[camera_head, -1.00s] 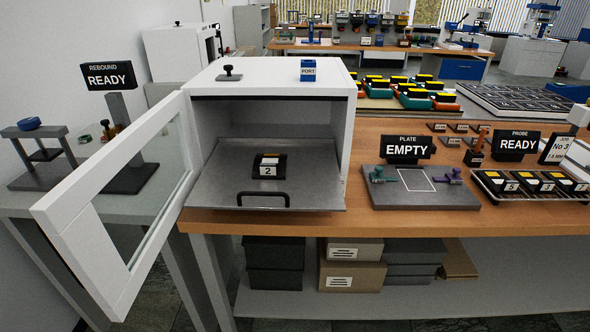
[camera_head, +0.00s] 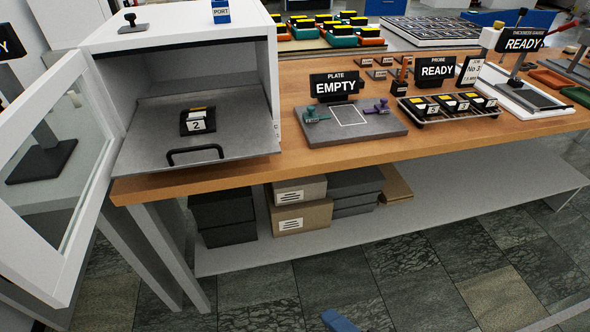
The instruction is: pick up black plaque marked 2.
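The black plaque marked 2 (camera_head: 189,117) lies on the grey metal shelf (camera_head: 150,151) of the open white cabinet. It is a small dark block with a white label reading 2 and a pale, yellowish piece on top. The shelf has a black bar handle (camera_head: 195,152) at its front edge, in front of the plaque. Nothing touches the plaque from above. My gripper cannot be made out in this view, so its distance from the plaque does not show.
The cabinet's glazed door (camera_head: 52,170) stands open to the left. A plate fixture (camera_head: 386,130) signed EMPTY and a rack (camera_head: 455,115) of similar plaques are to the right on the wooden bench (camera_head: 250,182). Boxes (camera_head: 303,216) stand below. A blue piece (camera_head: 339,321) shows at the bottom edge.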

